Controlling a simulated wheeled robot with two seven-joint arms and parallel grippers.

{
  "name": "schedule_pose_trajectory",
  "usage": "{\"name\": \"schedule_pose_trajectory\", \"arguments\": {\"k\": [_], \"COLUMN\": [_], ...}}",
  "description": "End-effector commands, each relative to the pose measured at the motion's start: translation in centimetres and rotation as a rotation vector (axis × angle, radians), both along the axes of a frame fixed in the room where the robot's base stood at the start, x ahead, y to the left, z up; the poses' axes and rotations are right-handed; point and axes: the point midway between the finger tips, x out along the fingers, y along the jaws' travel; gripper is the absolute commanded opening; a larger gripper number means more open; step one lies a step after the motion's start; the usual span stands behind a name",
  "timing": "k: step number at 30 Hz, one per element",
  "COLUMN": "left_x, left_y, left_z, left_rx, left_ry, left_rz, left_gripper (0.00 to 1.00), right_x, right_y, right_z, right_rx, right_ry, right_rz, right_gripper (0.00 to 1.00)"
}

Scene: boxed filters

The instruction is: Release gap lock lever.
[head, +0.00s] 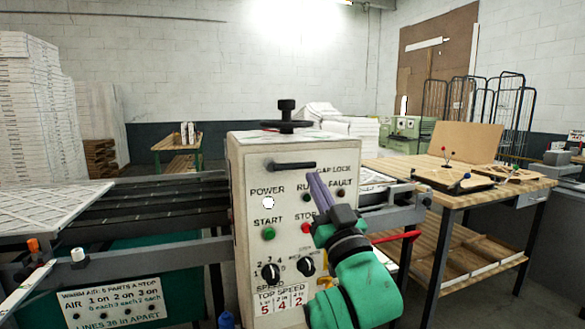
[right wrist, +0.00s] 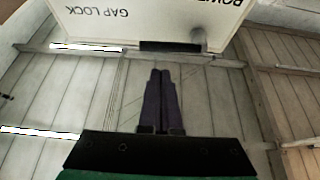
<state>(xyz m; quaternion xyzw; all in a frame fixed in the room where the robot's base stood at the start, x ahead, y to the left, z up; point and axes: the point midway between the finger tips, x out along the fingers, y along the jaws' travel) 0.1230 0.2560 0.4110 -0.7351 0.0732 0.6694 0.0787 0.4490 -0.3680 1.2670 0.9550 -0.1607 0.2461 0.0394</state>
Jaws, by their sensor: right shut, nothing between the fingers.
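The gap lock lever (head: 292,165) is a dark horizontal bar on the upper front of the cream control box (head: 250,215). The "GAP LOCK" label sits to its right, partly close behind my gripper. My right gripper (head: 317,182) has purple fingers, shut and empty, in front of the box's right side, right of and slightly below the lever. In the right wrist view the fingers (right wrist: 160,75) point toward the box edge. A dark bar there (right wrist: 172,47), likely the lever, lies just beyond the fingertips; I cannot tell whether they touch. My left gripper is not in view.
A black hand knob (head: 287,118) stands on top of the box. Buttons and dials, such as the green start button (head: 268,233), surround the panel. Conveyor rails (head: 150,205) run left. A wooden workbench (head: 490,200) stands at right.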

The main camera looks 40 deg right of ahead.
Motion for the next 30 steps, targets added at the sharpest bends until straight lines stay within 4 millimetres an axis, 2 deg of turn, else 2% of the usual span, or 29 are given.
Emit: {"name": "schedule_pose_trajectory", "arguments": {"k": [1, 3, 13, 17, 22, 27, 28, 30], "left_x": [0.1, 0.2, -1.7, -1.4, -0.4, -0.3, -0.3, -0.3], "left_y": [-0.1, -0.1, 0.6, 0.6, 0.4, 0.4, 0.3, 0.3], "left_z": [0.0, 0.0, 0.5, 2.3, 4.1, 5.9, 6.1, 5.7], "left_rx": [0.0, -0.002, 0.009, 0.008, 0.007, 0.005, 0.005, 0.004], "left_ry": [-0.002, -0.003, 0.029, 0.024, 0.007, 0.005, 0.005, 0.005], "left_rz": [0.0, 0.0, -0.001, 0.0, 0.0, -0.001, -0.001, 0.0], "left_gripper": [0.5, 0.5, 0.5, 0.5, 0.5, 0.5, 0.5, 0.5], "right_x": [-0.9, -1.2, -0.7, 0.9, 3.9, 7.0, 7.4, 7.0], "right_y": [0.0, 0.1, -0.1, -0.7, -1.7, -2.8, -2.9, -2.7], "right_z": [0.8, 1.1, 1.6, 3.0, 4.8, 6.7, 6.6, 4.3], "right_rx": [-0.001, -0.002, -0.001, 0.004, -0.002, -0.003, -0.001, 0.001], "right_ry": [-0.024, -0.033, -0.03, -0.031, -0.029, -0.029, -0.028, -0.023], "right_rz": [-0.003, -0.006, -0.004, -0.003, -0.004, -0.004, -0.004, -0.002], "right_gripper": [0.0, 0.0, 0.0, 0.0, 0.0, 0.0, 0.0, 0.0]}}
